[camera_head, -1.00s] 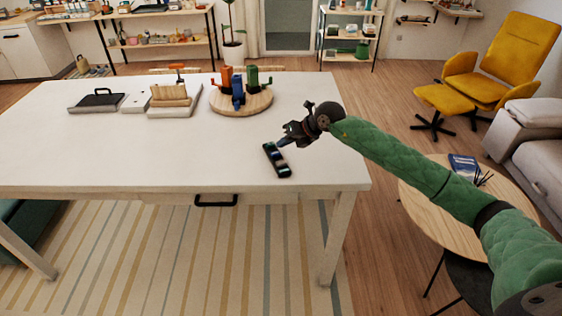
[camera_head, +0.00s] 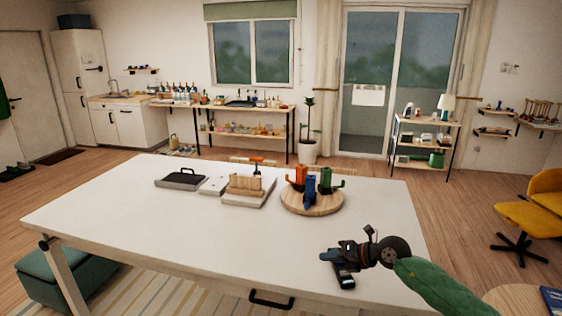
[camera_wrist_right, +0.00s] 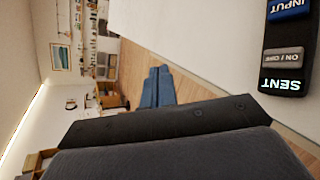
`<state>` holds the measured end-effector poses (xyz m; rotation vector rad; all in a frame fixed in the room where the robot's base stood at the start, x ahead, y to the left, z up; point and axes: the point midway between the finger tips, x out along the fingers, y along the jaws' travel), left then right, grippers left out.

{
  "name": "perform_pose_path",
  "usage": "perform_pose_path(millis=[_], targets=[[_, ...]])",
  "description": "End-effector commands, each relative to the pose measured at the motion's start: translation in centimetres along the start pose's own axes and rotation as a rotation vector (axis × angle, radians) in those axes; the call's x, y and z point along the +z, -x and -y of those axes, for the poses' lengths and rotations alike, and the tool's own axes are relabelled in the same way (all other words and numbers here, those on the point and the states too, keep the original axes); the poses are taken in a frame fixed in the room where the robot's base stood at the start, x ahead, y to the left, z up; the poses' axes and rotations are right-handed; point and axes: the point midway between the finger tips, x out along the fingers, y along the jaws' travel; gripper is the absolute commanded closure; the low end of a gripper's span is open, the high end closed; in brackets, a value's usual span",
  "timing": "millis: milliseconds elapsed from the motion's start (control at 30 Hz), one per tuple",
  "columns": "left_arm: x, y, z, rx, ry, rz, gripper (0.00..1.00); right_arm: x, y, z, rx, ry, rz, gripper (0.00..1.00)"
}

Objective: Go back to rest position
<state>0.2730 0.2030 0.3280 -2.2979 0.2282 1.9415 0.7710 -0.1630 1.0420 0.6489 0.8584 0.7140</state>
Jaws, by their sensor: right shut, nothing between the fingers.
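My right gripper (camera_head: 328,256) is shut and empty over the near right part of the white table. It hides part of a small dark device (camera_head: 344,280) lying on the tabletop. In the right wrist view the blue fingers (camera_wrist_right: 157,88) are together with nothing between them. The device (camera_wrist_right: 285,62) shows there at the upper right, with a blue INPUT key, a grey ON/OFF key and a lit SENT display. It is apart from the fingers in that view. My left gripper is in neither view.
The white table (camera_head: 150,225) holds a round wooden board (camera_head: 312,208) with orange, blue and green pieces, a wooden block on a base (camera_head: 246,184) and a dark tray with a handle (camera_head: 182,178). A yellow chair (camera_head: 530,215) stands at the right. The table's front left is clear.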

Motion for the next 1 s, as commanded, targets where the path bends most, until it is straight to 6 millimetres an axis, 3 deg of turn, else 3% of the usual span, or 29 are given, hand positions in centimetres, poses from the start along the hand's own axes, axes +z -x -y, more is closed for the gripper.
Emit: perform_pose_path(millis=[33, 200, 333, 433, 567, 767, 867, 1000], targets=[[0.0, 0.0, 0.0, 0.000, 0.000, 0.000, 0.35, -1.4, -0.9, -1.9, 0.099, -0.048, 0.034, 1.00], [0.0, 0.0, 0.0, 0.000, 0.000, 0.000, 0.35, -3.1, -1.0, -7.5, 0.392, -0.242, 0.201, 1.00], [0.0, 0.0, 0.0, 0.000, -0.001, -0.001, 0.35, -3.6, 0.4, -9.8, 0.562, -0.426, 0.353, 1.00], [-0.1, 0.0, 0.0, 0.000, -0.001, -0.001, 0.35, -3.8, 1.9, -10.1, 0.657, -0.587, 0.482, 1.00], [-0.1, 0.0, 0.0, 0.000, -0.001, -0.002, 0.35, -4.3, 4.2, -8.8, 0.732, -0.817, 0.655, 1.00], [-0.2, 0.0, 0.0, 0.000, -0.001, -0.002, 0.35, -7.2, 7.3, -3.9, 0.728, -1.203, 0.920, 1.00], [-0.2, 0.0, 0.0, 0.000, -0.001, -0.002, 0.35, -9.9, 8.6, -0.8, 0.670, -1.403, 1.041, 1.00], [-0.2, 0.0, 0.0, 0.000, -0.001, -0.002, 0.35, -15.3, 9.9, 3.4, 0.527, -1.684, 1.186, 1.00]])
